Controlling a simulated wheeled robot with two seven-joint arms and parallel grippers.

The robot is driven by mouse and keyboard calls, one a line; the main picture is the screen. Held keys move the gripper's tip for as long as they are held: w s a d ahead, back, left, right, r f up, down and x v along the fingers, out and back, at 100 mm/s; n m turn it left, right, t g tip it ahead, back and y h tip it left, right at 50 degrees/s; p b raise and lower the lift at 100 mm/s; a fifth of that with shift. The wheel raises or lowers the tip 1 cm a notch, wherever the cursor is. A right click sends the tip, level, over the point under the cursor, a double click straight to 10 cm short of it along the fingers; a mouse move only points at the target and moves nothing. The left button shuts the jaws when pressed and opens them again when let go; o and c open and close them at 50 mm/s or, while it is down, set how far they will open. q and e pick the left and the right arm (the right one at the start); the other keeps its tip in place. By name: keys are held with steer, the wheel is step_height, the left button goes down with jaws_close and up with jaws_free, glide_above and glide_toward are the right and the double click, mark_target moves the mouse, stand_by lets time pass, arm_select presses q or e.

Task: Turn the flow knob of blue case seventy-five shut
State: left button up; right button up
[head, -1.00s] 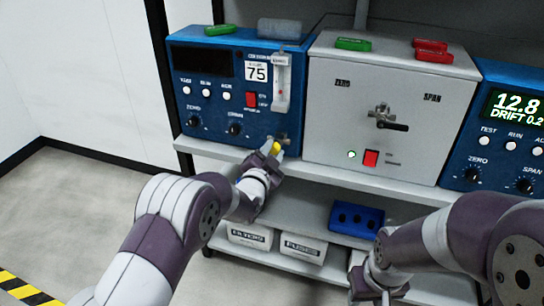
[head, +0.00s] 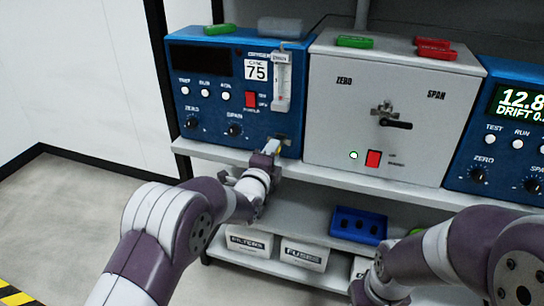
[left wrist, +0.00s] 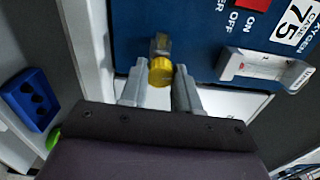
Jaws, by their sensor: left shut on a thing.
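Blue case seventy-five (head: 215,118) stands at the left of the upper shelf, with a white "75" label (head: 256,70). Its yellow flow knob (left wrist: 161,71) is on a brass fitting low on the front, near the case's right corner. My left gripper (head: 273,148) is at that corner and mostly hides the knob in the head view. In the left wrist view the left gripper (left wrist: 159,80) has one finger on each side of the knob and is shut on it. My right gripper (head: 368,292) is low at the bottom edge, and its fingers are not clear.
A grey cabinet (head: 340,120) with a black-handled latch stands right of case seventy-five. Another blue case (head: 505,150) is farther right. The lower shelf holds a blue holed block (head: 358,224) and white bins labelled FILTERS (head: 250,241) and FUSES (head: 304,254).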

arm_select(q)
steer(key=shift+m, duration=0.7)
steer(key=o, duration=1.1)
steer(key=shift+c, duration=0.2)
steer(key=p+v, duration=0.1)
steer(key=v, duration=1.1)
steer(key=shift+s, duration=0.4)
steer(key=shift+a, duration=0.1)
